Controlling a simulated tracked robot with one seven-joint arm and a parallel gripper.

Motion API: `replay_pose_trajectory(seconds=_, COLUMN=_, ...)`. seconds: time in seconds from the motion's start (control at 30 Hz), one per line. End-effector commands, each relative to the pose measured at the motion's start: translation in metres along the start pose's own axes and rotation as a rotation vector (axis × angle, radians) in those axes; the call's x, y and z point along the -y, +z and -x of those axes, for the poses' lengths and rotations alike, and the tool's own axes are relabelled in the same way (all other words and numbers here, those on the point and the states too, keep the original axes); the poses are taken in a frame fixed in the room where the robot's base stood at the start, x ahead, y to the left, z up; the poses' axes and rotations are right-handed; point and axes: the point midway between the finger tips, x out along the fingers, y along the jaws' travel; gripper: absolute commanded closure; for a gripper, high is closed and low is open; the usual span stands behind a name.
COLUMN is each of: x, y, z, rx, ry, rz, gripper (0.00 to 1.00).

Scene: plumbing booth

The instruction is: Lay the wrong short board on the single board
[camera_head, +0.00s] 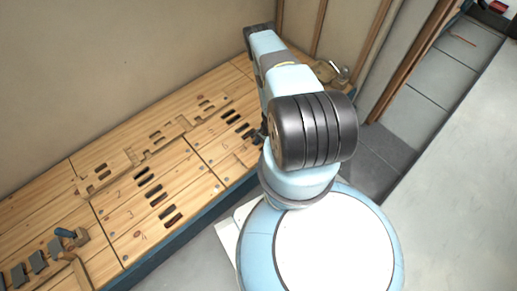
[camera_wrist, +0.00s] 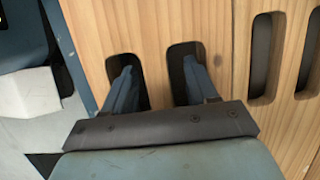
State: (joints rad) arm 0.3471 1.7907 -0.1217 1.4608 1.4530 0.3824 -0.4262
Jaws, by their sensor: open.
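My gripper (camera_wrist: 160,65) is open in the wrist view, pointing down at a light wooden surface. Its two blue fingers are apart, each at or over one of two dark rounded slots. A bare wooden strip (camera_wrist: 157,72) lies between them. I cannot tell how deep the fingers reach or whether they touch the wood. In the head view my arm hides the gripper near the bench's front edge. Thin raised boards with slots lie along the back of the bench, one at the left (camera_head: 107,170) and one further right (camera_head: 183,127). I cannot tell which is the wrong short board or the single board.
The wooden bench (camera_head: 120,215) has several dark slots in rows. A wall rises behind the bench.

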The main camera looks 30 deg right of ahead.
Motion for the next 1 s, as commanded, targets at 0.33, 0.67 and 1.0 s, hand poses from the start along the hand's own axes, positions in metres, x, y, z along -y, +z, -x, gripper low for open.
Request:
replay_pose_trajectory(seconds=0.33, x=-0.001, y=0.001, z=0.045, rx=0.000, ry=-0.002, rz=-0.001, gripper=0.42)
replay_pose_trajectory(seconds=0.67, x=-0.003, y=0.001, z=0.067, rx=0.000, ry=0.000, rz=0.001, gripper=0.42)
replay_pose_trajectory(seconds=1.0, x=0.003, y=0.001, z=0.075, rx=-0.001, ry=-0.005, rz=0.009, gripper=0.42)
